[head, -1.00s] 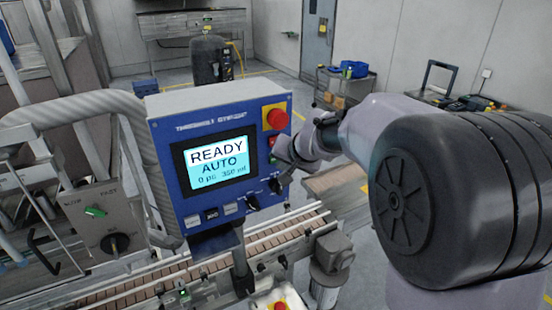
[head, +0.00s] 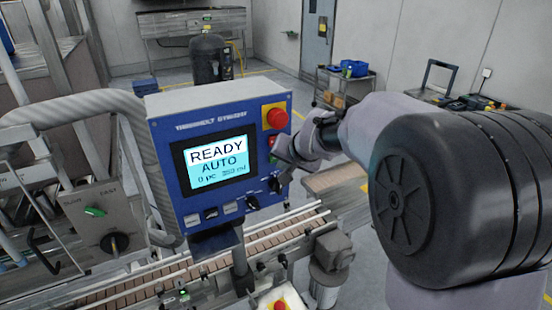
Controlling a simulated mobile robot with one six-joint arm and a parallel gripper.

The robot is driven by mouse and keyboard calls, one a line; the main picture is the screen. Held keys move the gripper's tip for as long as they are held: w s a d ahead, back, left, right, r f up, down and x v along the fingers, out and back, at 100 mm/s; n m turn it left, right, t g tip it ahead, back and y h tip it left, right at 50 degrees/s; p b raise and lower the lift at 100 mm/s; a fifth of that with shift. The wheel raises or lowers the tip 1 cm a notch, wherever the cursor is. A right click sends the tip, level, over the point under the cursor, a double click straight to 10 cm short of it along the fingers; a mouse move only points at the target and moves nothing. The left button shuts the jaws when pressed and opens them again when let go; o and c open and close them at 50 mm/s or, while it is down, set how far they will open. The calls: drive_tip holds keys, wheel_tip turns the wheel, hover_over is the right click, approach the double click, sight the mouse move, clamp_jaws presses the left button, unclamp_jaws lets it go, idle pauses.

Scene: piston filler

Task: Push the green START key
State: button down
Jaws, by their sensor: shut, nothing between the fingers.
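The blue control panel (head: 217,125) stands left of centre, with its screen (head: 217,162) reading READY AUTO. A red mushroom button on a yellow plate (head: 276,117) is at its upper right. Below it is a small red key (head: 273,141), partly covered by my gripper. A trace of green (head: 273,159) shows below that at the panel's right edge; I cannot read a START label. My gripper (head: 282,162) is shut and empty, close in front of the panel's right edge. Whether it touches a key is hidden.
Dark selector knobs (head: 252,202) and a row of small keys sit low on the panel. A conveyor (head: 275,235) runs below it. Another red button (head: 280,304) is at the bottom edge. A grey box with a green switch (head: 95,211) stands at left.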

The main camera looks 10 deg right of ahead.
idle(0.7)
drive_tip(key=shift+w+a, duration=0.1)
drive_tip(key=shift+w, duration=0.35)
